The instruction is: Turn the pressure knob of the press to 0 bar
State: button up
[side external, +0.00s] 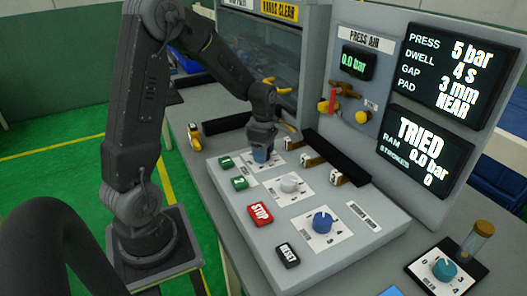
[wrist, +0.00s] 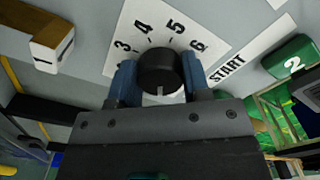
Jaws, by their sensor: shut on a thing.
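My gripper (side external: 262,150) points down at the far end of the press's sloping control panel (side external: 335,250). In the wrist view my gripper (wrist: 158,74) has its two blue fingers on either side of a round black knob (wrist: 160,68), shut on it. The knob stands on a white scale plate (wrist: 190,28) with 3, 4, 5 and 6 readable; the rest is hidden by the gripper. A short white mark shows on the knob's side facing the gripper body. The upper display (side external: 437,75) reads PRESS 5 bar, DWELL 4 s, GAP 3 mm, PAD NEAR.
A grey-white knob (side external: 290,184) and a blue knob (side external: 322,221) stand nearer on the panel. Green buttons, a red STOP button (side external: 260,214) and a black RESET button (side external: 287,255) line its left side. The lower display (side external: 425,150) reads TRIED. The air gauge (side external: 355,63) reads 0.0 bar.

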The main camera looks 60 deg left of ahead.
dwell(0.6)
jog(key=o, duration=0.9)
notch_tip(320, 180, up, 14)
jog(key=shift+f, duration=0.1)
jog(key=s+d+r+m+t, duration=0.1)
jog(key=s+d+m+t, duration=0.1)
jog(key=s+d+m, duration=0.2)
jog(key=s+d+m+t, duration=0.1)
jog(key=s+d+m, duration=0.4)
jog(key=m, duration=0.8)
jog(key=s+d+r+m+t, duration=0.1)
jog(key=s+d+m+t, duration=0.1)
jog(key=s+d+m, duration=0.3)
jog(key=shift+s+d+r+m+t, duration=0.1)
jog(key=shift+d+r+m+t, duration=0.05)
jog(key=shift+d+m, duration=0.9)
jog(key=shift+s+d+r+m+t, duration=0.1)
jog(key=shift+d+r+m+t, duration=0.05)
jog(key=shift+d+m, duration=0.85)
